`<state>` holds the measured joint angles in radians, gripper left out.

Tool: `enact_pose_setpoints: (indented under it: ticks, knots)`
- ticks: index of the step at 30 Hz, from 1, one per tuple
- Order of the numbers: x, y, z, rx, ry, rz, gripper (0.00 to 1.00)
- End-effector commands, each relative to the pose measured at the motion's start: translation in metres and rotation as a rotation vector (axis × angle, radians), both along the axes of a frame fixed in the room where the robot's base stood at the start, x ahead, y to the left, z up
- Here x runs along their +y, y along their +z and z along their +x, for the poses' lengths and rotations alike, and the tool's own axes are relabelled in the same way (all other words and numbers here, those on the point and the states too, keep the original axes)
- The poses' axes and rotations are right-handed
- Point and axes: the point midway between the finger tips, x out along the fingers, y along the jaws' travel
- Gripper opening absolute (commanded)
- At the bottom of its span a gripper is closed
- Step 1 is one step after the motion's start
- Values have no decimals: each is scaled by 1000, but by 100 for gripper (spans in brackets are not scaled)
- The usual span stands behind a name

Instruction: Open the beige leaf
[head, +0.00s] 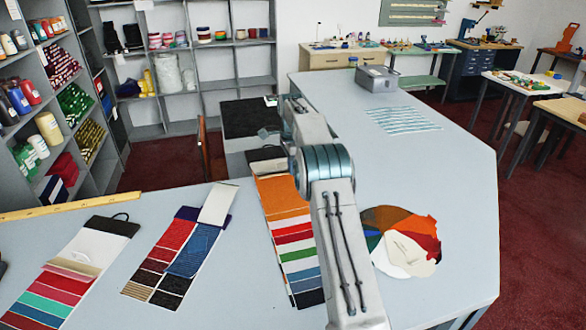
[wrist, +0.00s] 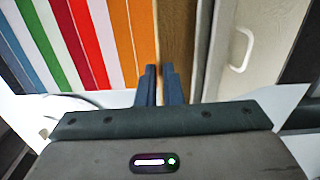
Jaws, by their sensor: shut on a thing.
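The striped swatch card (head: 292,238) under my arm has a large orange band and red, white, green and blue stripes. In the wrist view its stripes (wrist: 85,35) fill the left side. In the head view my arm hides the gripper and most of this leaf. A pale panel with a white loop (wrist: 243,50) lies right of the strip.
Other swatch cards lie left on the counter (head: 200,310): one with a folded pale flap (head: 75,267), one with a blue leaf (head: 193,250). A colour fan (head: 405,240) lies right of my arm. A wooden ruler (head: 60,208) and a grey box (head: 376,78) sit farther off.

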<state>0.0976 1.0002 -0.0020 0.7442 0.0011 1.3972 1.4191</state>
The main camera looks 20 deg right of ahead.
Motion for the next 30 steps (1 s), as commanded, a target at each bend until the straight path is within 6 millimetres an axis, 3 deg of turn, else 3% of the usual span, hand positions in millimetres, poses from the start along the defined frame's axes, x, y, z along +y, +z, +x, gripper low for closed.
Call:
enact_pose_setpoints:
  ticks: [11, 14, 24, 30]
  knots:
    - [2, 2, 2, -3, 4, 2, 0]
    - [2, 2, 2, -2, 4, 2, 29]
    - [0, 5, 2, -2, 0, 1, 30]
    - [2, 30, 2, -5, 3, 0, 30]
